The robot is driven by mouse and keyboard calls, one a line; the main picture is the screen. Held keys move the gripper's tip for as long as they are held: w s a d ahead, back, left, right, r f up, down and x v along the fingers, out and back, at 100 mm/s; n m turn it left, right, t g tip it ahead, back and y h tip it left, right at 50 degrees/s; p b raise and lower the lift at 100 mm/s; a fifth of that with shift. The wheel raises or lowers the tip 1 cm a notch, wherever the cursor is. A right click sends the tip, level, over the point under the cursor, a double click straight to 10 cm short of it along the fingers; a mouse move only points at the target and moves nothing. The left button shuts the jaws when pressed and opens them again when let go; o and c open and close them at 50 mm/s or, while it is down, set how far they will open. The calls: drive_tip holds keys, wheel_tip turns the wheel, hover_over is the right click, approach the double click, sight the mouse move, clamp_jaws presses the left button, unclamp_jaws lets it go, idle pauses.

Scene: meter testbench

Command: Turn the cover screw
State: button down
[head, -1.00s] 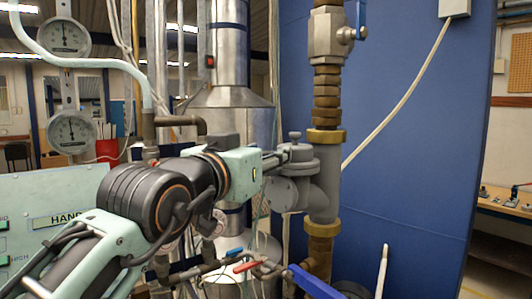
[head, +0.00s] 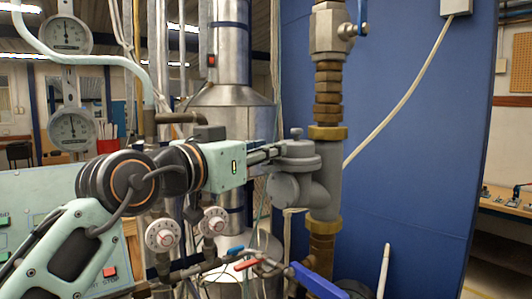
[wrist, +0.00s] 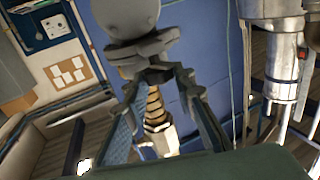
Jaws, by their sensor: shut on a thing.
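The grey valve-like body (head: 322,185) sits on the vertical pipe, with a round cover (head: 299,163) and a small upright cover screw (head: 296,133) on top. My gripper (head: 284,150) reaches in from the left, nearly level, with its fingertips at the cover's top by the screw. It is shut on the cover screw, though the exact contact is partly hidden. In the wrist view my gripper (wrist: 160,78) has its two fingers on either side of grey metal, with the grey body (wrist: 128,15) beyond.
A ball valve (head: 328,32) with a blue handle is above on the pipe. Red and blue levers (head: 246,264) and white dials (head: 163,235) lie below my arm. A blue panel (head: 420,130) stands close behind; a silver cylinder (head: 230,125) stands behind my gripper.

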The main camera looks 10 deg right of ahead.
drive_tip(key=m+g+h, duration=0.2)
drive_tip(key=g, duration=0.1)
drive_tip(key=shift+w+a+r+m, duration=0.1)
drive_tip(key=shift+w+m, duration=0.1)
drive_tip(key=shift+m, duration=0.1)
drive_tip(key=m+g+h, duration=0.1)
drive_tip(key=g, duration=0.1)
drive_tip(key=m+g+h+p, duration=0.1)
drive_tip(key=g, duration=0.1)
drive_tip(key=shift+w+r+m, duration=0.15)
drive_tip(key=shift+w+m, duration=0.05)
drive_tip(key=shift+m, duration=0.2)
drive_tip(key=m+g+p, duration=0.1)
drive_tip(key=g, duration=0.1)
drive_tip(key=m+g+p, duration=0.2)
drive_tip(key=g, duration=0.1)
drive_tip(key=shift+w+a+g+h, duration=0.1)
drive_tip(key=shift+w+g+h, duration=0.1)
drive_tip(key=shift+g+h, duration=0.1)
drive_tip(key=shift+m+g+p, duration=0.8)
drive_tip(key=shift+g+p, duration=0.05)
drive_tip(key=shift+g, duration=0.15)
drive_tip(key=shift+w+f+g, duration=0.1)
drive_tip(key=shift+f+g, duration=0.15)
drive_tip(key=shift+g, duration=0.05)
drive_tip(key=c, duration=1.6)
unclamp_jaws()
drive_tip(key=shift+a, duration=0.1)
